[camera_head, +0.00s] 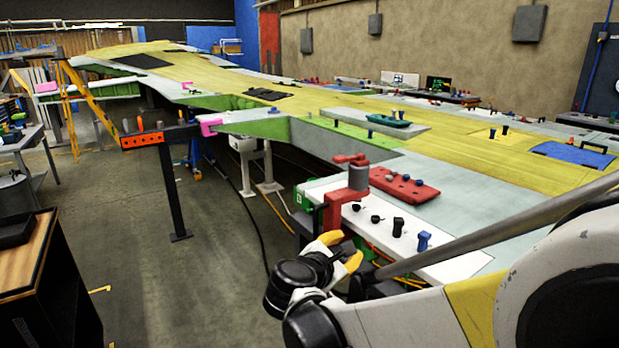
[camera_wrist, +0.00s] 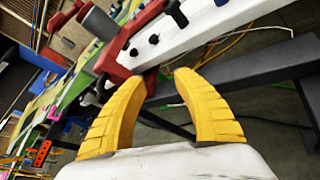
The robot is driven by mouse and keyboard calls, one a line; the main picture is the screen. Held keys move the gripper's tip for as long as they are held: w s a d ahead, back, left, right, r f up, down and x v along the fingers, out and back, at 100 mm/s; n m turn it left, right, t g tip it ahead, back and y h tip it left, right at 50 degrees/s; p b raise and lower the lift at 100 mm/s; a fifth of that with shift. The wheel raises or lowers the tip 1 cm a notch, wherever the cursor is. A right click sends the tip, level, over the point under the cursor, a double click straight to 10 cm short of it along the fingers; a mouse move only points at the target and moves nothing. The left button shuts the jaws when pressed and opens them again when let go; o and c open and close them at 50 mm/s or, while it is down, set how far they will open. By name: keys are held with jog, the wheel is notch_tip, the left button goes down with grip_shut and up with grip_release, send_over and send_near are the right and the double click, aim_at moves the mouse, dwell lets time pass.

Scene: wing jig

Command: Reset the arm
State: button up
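My gripper (camera_head: 338,252) is in the lower middle of the head view, at the end of my white and black arm. Its two yellow fingers stand apart in the wrist view (camera_wrist: 158,98), with nothing between them. It is beside the near end of the wing jig's white rail (camera_head: 408,238), just below a red clamp (camera_head: 333,212) with a grey cylinder (camera_head: 358,177). In the wrist view the red clamp (camera_wrist: 112,66) and white rail (camera_wrist: 200,25) lie beyond the fingertips. I cannot tell whether the gripper touches the clamp.
The long wing (camera_head: 470,155) fills the middle and right. A red tray (camera_head: 404,186) and several dark and blue knobs stand near its edge. A wooden-topped cabinet (camera_head: 28,262) is at lower left. Open floor (camera_head: 185,285) lies between cabinet and jig. Cables hang below the rail.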

jog(key=s+d+m+g+y, duration=0.1)
jog(key=s+d+m+g, duration=0.1)
jog(key=s+d+m, duration=0.2)
jog(key=s+d+f+m+g+y, duration=0.1)
jog(key=s+d+m, duration=0.3)
jog(key=s+m, duration=0.4)
jog(key=s+d+f+m+g+y, duration=0.1)
jog(key=s+d+m, duration=0.3)
jog(key=s, duration=0.4)
jog(key=shift+s+d+f+m+g+y, duration=0.1)
jog(key=shift+s+d+m+g+y, duration=0.1)
jog(key=shift+m+g+y, duration=0.25)
jog(key=shift+s+d+f+m+g+y, duration=0.1)
jog(key=shift+d+m+g+y, duration=0.05)
jog(key=shift+m+g+y, duration=0.25)
jog(key=s+a+f+m+y, duration=0.1)
jog(key=s+m+y, duration=0.1)
jog(key=s+m, duration=0.4)
jog(key=shift+a+f, duration=0.2)
jog(key=shift+f, duration=0.05)
